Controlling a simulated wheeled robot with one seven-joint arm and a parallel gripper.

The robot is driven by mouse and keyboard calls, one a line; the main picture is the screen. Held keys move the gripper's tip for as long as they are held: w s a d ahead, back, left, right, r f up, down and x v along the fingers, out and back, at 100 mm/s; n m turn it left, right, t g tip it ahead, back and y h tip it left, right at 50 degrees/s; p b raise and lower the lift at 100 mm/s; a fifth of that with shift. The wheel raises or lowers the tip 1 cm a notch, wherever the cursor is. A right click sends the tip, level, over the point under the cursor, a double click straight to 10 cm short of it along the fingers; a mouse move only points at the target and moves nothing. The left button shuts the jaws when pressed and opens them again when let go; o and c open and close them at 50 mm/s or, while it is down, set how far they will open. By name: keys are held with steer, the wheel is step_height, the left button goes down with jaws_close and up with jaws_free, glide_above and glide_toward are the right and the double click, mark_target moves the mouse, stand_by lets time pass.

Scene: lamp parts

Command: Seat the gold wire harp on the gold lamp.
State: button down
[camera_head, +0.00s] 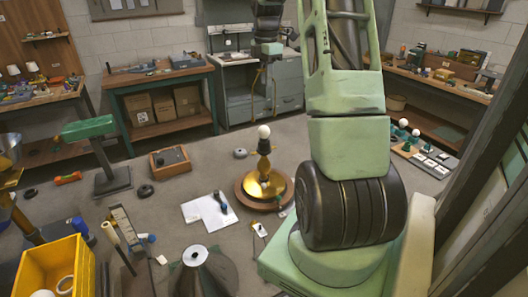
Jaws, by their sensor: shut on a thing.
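The gold lamp (264,181) stands upright on a round wooden base (244,197) on the grey table, with a white bulb (264,132) on top. My gripper (270,54) is above the lamp and slightly to the right in the picture, pointing down. It is shut on the gold wire harp (256,79) near the harp's top. The harp's thin legs hang below the gripper. Its lower ends appear above the bulb's level, and the harp looks apart from the lamp. The exact depth between harp and lamp cannot be told from this one view.
White papers (209,212) and a dark tool lie left of the lamp. A dark conical shade (196,274) stands in front. A green-topped stand (91,128), an open wooden box (170,161) and a yellow bin (88,262) are left. My arm hides the table to the right.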

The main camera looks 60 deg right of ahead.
steer(key=shift+f+b, duration=0.55)
steer(key=shift+f, duration=0.95)
steer(key=shift+f+b, duration=0.95)
steer(key=shift+f, duration=1.15)
steer(key=shift+f+b, duration=0.8)
steer(key=shift+f, duration=2)
steer(key=c, duration=1.2)
jaws_free()
